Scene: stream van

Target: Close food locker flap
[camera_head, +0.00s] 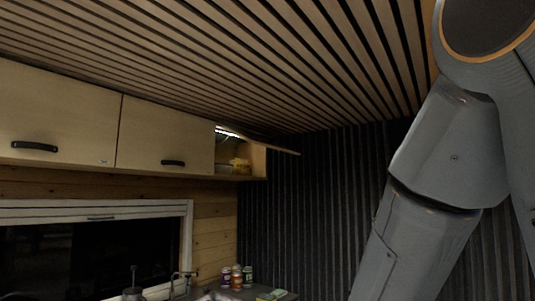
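The food locker flap (274,147) is the raised door at the right end of the row of wooden overhead lockers. It is hinged at the top and sticks out to the right, nearly level, so the locker (258,160) stands open. Inside, a yellow item (240,165) and a pale bowl-like item (223,168) sit on the locker floor under a light. My grey arm fills the right side of the view, well apart from the flap. My gripper is outside the picture.
Two shut locker doors (55,115) (165,138) with dark handles are to the left. Below are a white-framed window (95,215), a tap (184,277) and several small jars (237,276) on a counter. The slatted ceiling (230,60) is close above the flap.

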